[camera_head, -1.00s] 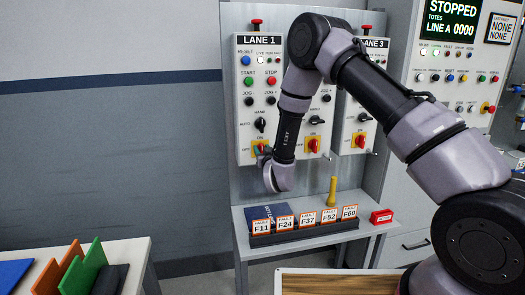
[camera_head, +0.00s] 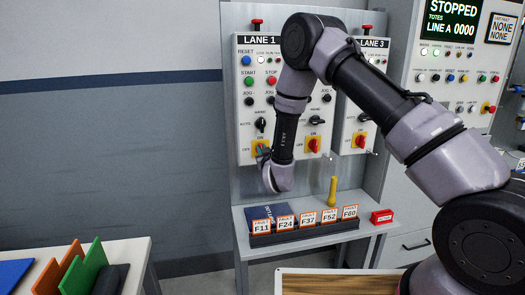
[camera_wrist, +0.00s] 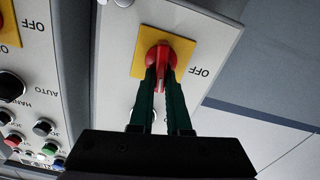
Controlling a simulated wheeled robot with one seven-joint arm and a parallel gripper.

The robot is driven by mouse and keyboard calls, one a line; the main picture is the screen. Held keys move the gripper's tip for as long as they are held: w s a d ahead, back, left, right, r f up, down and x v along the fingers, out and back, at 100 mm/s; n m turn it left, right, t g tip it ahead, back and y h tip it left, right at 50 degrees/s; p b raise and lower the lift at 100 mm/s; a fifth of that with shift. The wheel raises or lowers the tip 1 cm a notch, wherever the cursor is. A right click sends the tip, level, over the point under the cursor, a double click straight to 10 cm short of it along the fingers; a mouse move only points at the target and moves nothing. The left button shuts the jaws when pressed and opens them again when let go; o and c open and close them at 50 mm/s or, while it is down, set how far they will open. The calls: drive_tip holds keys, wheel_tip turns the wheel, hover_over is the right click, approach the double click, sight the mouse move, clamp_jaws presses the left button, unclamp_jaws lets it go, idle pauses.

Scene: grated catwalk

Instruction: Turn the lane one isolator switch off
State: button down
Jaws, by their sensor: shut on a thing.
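The lane one isolator switch is a red handle (camera_wrist: 158,58) on a yellow plate (camera_wrist: 140,66) in the wrist view. In the head view its yellow plate (camera_head: 264,143) sits low on the LANE 1 panel (camera_head: 243,100), partly hidden by my wrist. My gripper (camera_wrist: 159,80) is shut on the red handle, with a dark green finger on each side. In the wrist view the picture is turned over and the OFF label (camera_wrist: 199,72) lies to the right of the handle. The handle runs roughly up and down there, not toward OFF. The ON label is hidden in the wrist view.
Another isolator (camera_head: 313,145) and the LANE 3 isolator (camera_head: 360,141) sit to the right. Below is a shelf with a rack of fault cards (camera_head: 305,229) and a yellow peg-like object (camera_head: 333,190). Free wall lies left of the panel.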

drive_tip(key=shift+s+a+f+n, duration=0.1)
drive_tip(key=shift+a+f+n, duration=0.15)
drive_tip(key=shift+n, duration=2.3)
drive_tip(key=shift+s+a+f+n, duration=0.1)
drive_tip(key=shift+a+f+n, duration=0.1)
drive_tip(key=shift+n, duration=2.4)
drive_tip(key=shift+a+f+n, duration=0.15)
drive_tip(key=shift+f+n, duration=0.1)
drive_tip(key=shift+n, duration=2.3)
drive_tip(key=c, duration=0.9)
unclamp_jaws()
drive_tip(key=v, duration=1.1)
drive_tip(key=shift+w, duration=0.1)
